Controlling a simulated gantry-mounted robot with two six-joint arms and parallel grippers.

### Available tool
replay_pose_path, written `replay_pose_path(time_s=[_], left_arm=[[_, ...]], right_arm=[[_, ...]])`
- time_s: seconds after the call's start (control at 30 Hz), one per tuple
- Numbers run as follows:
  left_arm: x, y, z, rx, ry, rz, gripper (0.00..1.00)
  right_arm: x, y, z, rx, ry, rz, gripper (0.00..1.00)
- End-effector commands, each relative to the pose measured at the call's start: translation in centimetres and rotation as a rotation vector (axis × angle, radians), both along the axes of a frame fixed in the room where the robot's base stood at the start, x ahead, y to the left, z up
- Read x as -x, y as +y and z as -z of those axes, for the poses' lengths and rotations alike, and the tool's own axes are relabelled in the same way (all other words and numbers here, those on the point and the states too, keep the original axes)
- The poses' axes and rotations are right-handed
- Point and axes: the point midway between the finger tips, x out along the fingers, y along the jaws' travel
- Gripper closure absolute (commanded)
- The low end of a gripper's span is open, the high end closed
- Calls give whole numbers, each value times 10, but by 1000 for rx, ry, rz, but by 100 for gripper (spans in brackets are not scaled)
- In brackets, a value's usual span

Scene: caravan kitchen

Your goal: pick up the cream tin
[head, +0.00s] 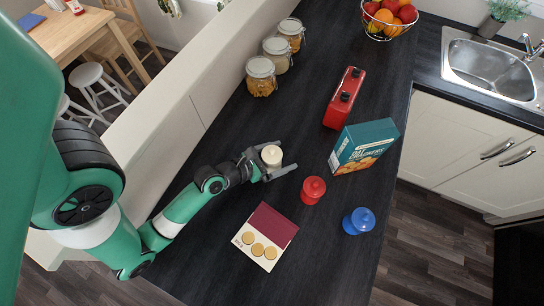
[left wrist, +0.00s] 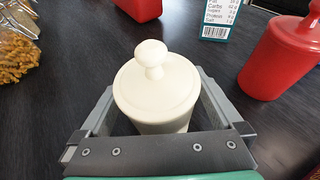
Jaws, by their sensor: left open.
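The cream tin (head: 271,155) stands upright on the dark worktop, a round pot with a knobbed lid. It fills the middle of the left wrist view (left wrist: 156,88). My left gripper (head: 273,164) is open around it, with one finger on each side of the tin in the left wrist view (left wrist: 157,100). Whether the fingers touch the tin cannot be told. The tin's lower part is partly hidden by the gripper. My right gripper is not in view.
A red tin (head: 313,189) and a blue tin (head: 358,221) stand to the right. A teal cracker box (head: 364,147), a red toaster-like object (head: 344,98) and glass jars (head: 261,77) stand farther back.

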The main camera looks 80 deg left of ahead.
Motion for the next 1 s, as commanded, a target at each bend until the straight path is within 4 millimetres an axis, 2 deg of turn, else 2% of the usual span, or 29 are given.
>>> replay_pose_path(time_s=[0.1,0.57,0.83,1.0], left_arm=[[0,0,0,0,0,0,2],[1,0,0,-1,1,0,85],[1,0,-5,-1,-1,0,85],[0,0,-36,-4,-4,1,85]], right_arm=[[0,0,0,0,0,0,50],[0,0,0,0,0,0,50],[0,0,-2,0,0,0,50],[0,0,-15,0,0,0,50]])
